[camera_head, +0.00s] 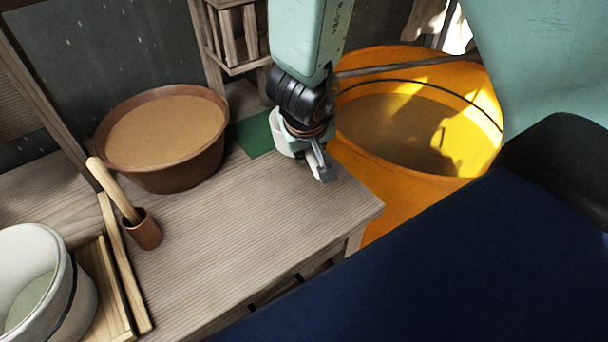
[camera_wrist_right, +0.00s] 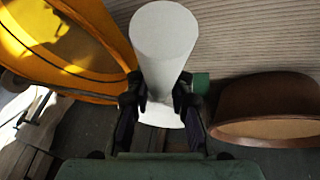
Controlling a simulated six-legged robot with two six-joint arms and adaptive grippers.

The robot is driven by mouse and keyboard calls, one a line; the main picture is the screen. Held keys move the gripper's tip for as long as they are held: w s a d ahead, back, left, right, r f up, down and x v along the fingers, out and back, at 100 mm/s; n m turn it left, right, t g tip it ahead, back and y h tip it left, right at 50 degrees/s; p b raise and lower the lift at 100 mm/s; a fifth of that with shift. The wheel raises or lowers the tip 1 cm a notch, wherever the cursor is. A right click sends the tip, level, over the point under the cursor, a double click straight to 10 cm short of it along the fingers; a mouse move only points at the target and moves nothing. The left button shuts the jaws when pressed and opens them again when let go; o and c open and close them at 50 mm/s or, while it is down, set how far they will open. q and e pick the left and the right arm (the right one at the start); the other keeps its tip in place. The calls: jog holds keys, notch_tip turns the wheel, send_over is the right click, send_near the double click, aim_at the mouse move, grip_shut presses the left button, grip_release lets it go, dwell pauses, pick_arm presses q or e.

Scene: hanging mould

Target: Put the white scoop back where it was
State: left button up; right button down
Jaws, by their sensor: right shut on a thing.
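The white scoop (camera_wrist_right: 163,45) is between the two fingers of my right gripper (camera_wrist_right: 160,100) in the right wrist view, and the fingers are shut on it. In the head view my right gripper (camera_head: 312,150) is low over the back right part of the wooden table, and the scoop (camera_head: 281,138) shows only partly behind it. I cannot tell whether the scoop touches the table. A green mat (camera_head: 252,136) lies just left of the scoop. My left gripper is not in view.
A brown bowl (camera_head: 209,158) of tan material stands left of the mat. A large yellow barrel (camera_head: 362,180) is beyond the table's right edge. A copper cup (camera_head: 142,232) with a wooden handle and a white bucket (camera_head: 82,300) are at left. The table (camera_head: 240,230) is clear in front.

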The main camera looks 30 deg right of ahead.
notch_tip(320, 180, down, 6)
jog(key=b, duration=0.5)
jog(key=shift+a+f+b, duration=0.2)
jog(key=shift+f+b, duration=0.25)
jog(key=shift+b, duration=0.15)
notch_tip(320, 180, down, 3)
jog(key=shift+d+r+b, duration=0.1)
jog(key=shift+r+b, duration=0.05)
jog(key=shift+b, duration=1.05)
jog(key=shift+s, duration=0.1)
